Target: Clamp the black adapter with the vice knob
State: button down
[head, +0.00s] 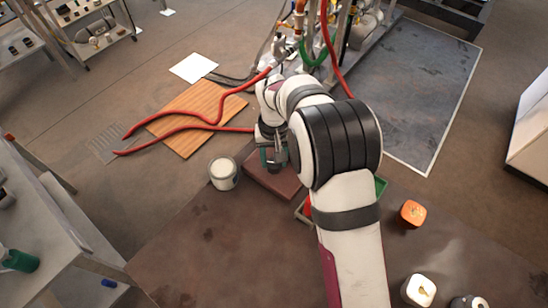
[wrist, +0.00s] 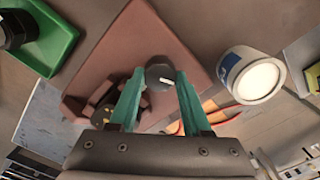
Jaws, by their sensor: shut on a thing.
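A dark piece with gold-coloured spots, seemingly the black adapter (wrist: 104,104), is left of the fingers and partly hidden by the left one. In the head view my gripper (head: 273,158) is over the brown base (head: 272,186); the knob and adapter cannot be made out there.
A white can (head: 223,175) stands just left of the base. A green tray (head: 381,187) is to the right, partly behind my arm. An orange item (head: 412,214) lies farther right. Red hoses (head: 218,123) cross a wooden board (head: 197,118). The front left of the table is clear.

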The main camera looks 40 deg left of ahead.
jog(key=m, duration=0.4)
jog(key=shift+m, duration=1.8)
jog(key=c, duration=0.6)
grip_release()
notch_tip(320, 180, up, 16)
jog(key=shift+f, duration=0.1)
